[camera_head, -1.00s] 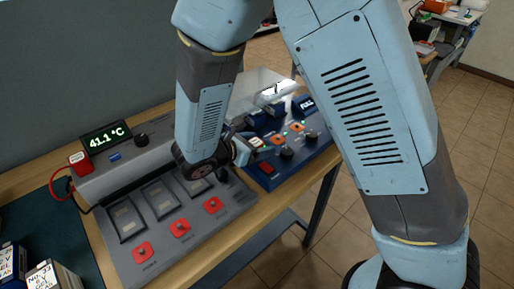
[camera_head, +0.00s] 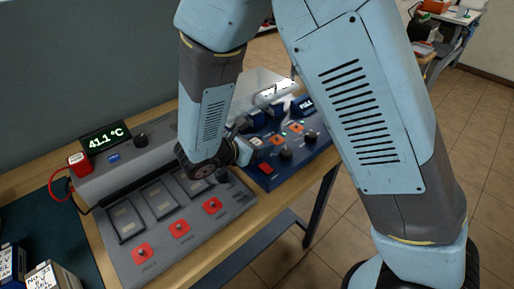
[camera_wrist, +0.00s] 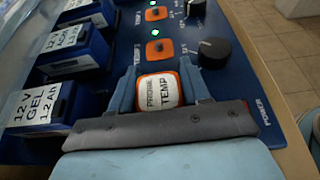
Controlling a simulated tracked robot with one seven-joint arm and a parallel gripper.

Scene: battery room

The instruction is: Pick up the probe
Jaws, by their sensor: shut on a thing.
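The probe (camera_wrist: 157,92) is a small block with an orange rim and a white face reading "PROBE TEMP" in the wrist view. It sits between the two light-blue fingers of my gripper (camera_wrist: 157,88), which are shut on it. In the head view the probe (camera_head: 256,142) shows as a small orange-and-white patch at the left edge of the blue panel (camera_head: 318,147). My gripper (camera_head: 243,148) is partly hidden there by my own wrist. The probe is in line with two orange pieces on the panel; whether it still touches the panel I cannot tell.
A black knob (camera_wrist: 214,53) is to the right. A grey console (camera_head: 180,222) with red switches and a 41.1 °C display (camera_head: 106,139) fills the left bench.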

